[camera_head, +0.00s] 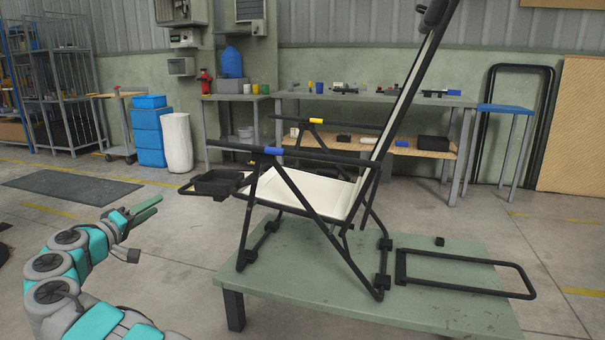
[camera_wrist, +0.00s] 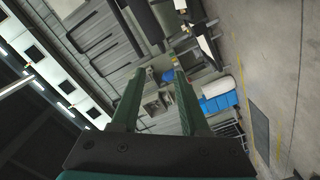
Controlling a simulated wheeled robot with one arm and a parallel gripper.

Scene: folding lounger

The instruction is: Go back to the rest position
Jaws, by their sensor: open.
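My gripper (camera_head: 148,210) is at the left in the head view, its green fingers pointing up and to the right. It is apart from everything, to the left of the folding lounger (camera_head: 315,190). In the wrist view my gripper (camera_wrist: 155,85) shows two green fingers spread apart with nothing between them. The lounger has a black frame, a cream seat and a tilted backrest, and it stands on a low green table (camera_head: 300,285). A black tray (camera_head: 216,183) sits at its left end, nearest my gripper.
A black U-shaped frame (camera_head: 465,288) lies on the table's right side. A workbench (camera_head: 375,97) with small items stands behind. Blue bins (camera_head: 150,135), a white cylinder (camera_head: 178,140) and shelving (camera_head: 65,85) are at the back left. The floor around my arm is clear.

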